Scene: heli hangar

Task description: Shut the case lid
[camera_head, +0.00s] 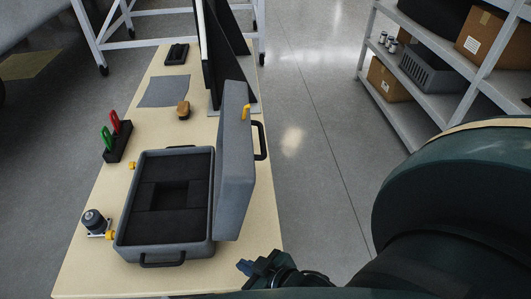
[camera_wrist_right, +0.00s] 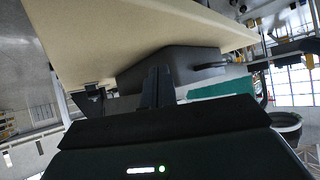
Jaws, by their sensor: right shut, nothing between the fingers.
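The grey case (camera_head: 165,245) lies open on the table, with dark foam and a square recess inside. Its lid (camera_head: 236,160) stands up, roughly vertical, along the case's right side. The lid has a yellow latch (camera_head: 246,112) and a black handle (camera_head: 260,141) on its outer side. My right gripper (camera_head: 246,268) is near the table's right edge, in front of and to the right of the case, apart from the lid. Its fingers (camera_wrist_right: 158,88) are shut and empty in the right wrist view, where a dark grey case part (camera_wrist_right: 180,66) shows beyond them. My left gripper is not in view.
The table (camera_head: 80,275) also bears a dark knob device (camera_head: 94,222), a rack with red and green handled tools (camera_head: 117,147), a yellow-brown block (camera_head: 183,109), a grey mat (camera_head: 164,91) and a tall black stand (camera_head: 222,55). A shelf (camera_head: 405,115) stands right; the floor between is clear.

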